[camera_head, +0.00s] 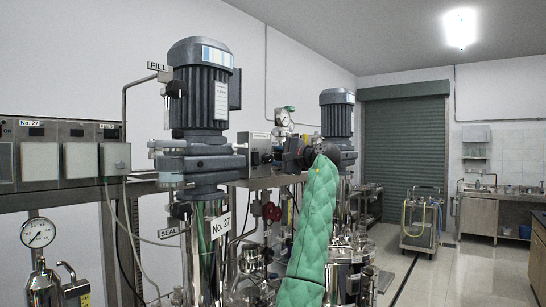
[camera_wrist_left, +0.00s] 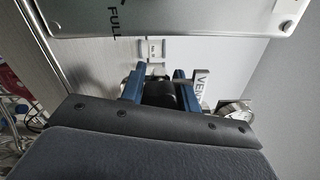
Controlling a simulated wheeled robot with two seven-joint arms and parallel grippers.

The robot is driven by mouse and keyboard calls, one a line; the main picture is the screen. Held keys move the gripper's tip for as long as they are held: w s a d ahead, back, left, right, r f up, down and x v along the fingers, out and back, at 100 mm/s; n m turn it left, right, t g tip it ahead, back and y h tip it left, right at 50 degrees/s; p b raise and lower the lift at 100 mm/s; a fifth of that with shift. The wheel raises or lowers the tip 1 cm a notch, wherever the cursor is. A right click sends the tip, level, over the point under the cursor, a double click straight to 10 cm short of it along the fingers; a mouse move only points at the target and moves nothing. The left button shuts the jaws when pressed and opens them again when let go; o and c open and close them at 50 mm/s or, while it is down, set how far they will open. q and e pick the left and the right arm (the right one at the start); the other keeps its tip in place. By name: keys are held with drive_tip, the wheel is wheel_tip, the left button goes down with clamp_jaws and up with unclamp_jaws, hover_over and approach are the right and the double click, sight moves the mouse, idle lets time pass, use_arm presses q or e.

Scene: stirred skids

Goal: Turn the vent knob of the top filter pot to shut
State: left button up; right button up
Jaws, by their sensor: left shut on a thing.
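In the left wrist view, my left gripper (camera_wrist_left: 157,76) has its two blue fingers on either side of a black knob (camera_wrist_left: 159,93) and is shut on it. A VENT tag (camera_wrist_left: 201,88) stands just right of the fingers. The knob's pointer and setting cannot be read. In the head view, my green-sleeved left arm (camera_head: 313,225) rises from the bottom, and its dark gripper (camera_head: 298,153) is at the equipment near the centre. There the gripper hides the knob, and the filter pot cannot be made out clearly. My right gripper is not in view.
A metal plate marked FULL (camera_wrist_left: 170,17) lies close beyond the fingers in the wrist view. Motor-topped vessels (camera_head: 200,90) (camera_head: 337,115) stand either side of my arm. A red valve wheel (camera_head: 271,211) is left of it. Open floor lies right, with a cart (camera_head: 420,225).

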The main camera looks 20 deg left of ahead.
use_arm(q)
drive_tip(key=shift+m, duration=1.5)
drive_tip(key=shift+m+p, duration=0.3)
drive_tip(key=shift+m, duration=0.7)
drive_tip(key=o, duration=0.9)
drive_tip(key=shift+o, duration=0.4)
drive_tip(key=shift+w, duration=0.1)
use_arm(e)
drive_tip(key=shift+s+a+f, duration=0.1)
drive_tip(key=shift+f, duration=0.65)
